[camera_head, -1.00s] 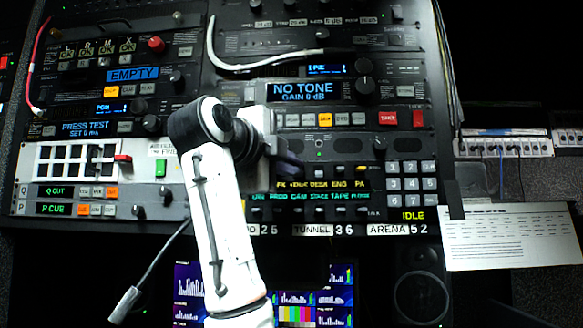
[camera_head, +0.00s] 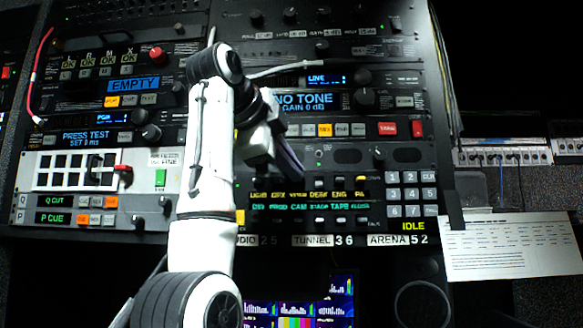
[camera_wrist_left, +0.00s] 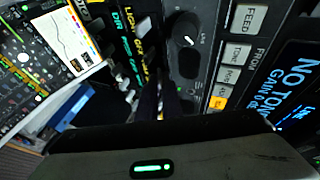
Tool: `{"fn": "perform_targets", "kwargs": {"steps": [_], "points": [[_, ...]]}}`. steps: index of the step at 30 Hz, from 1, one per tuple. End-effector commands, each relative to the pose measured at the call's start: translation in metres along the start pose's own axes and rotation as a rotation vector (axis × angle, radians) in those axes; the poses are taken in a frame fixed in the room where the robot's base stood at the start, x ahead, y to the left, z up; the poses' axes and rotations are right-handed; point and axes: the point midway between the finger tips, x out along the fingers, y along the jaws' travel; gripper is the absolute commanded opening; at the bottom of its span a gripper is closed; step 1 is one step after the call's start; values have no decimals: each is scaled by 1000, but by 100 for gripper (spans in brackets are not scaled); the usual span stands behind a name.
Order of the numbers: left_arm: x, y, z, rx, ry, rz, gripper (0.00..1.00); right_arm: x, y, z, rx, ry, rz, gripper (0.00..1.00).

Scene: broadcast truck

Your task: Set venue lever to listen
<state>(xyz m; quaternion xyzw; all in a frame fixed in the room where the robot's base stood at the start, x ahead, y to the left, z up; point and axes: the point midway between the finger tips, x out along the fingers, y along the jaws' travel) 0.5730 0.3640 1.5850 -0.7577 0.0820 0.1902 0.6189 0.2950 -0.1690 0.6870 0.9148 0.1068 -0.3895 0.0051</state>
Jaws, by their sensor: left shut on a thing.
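The VENUE label (camera_head: 296,195) is in the upper row. My left gripper (camera_head: 298,174) comes from the upper left, its tips just above that label. It is shut on the venue lever, which the fingers hide, so its position cannot be read. In the left wrist view the dark fingers (camera_wrist_left: 159,102) meet at the panel face, beside the lit label rows. Neighbouring levers, such as the DESK lever (camera_head: 318,181), show to the right. My right gripper is not in view.
A keypad (camera_head: 410,194) with an IDLE readout is right of the levers. A NO TONE display (camera_head: 310,101) and lit buttons lie above. A paper sheet (camera_head: 508,243) hangs at the right. A white cable (camera_head: 290,70) crosses the upper rack.

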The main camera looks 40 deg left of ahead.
Motion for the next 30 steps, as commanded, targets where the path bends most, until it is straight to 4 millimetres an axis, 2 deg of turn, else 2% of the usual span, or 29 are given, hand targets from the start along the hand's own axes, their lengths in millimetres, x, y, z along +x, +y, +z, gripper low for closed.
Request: {"fn": "perform_targets", "kwargs": {"steps": [2, 3, 5, 6, 17, 20, 25, 30], "points": [[0, 0, 0, -1, 1, -1, 0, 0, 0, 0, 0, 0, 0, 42], [0, 0, 0, -1, 1, -2, 12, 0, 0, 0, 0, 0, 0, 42], [0, 0, 0, -1, 0, -2, 22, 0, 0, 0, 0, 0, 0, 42], [0, 0, 0, -1, 0, -2, 24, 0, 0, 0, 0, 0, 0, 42], [-6, 0, 0, 0, 0, -3, 24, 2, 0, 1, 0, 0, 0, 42], [-20, 0, 0, -1, -1, -6, 24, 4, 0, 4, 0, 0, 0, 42], [-56, 1, 1, -1, -1, -6, 24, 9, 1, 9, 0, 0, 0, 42], [-84, 3, 1, 0, 1, -3, 24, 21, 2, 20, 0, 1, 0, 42]]}}
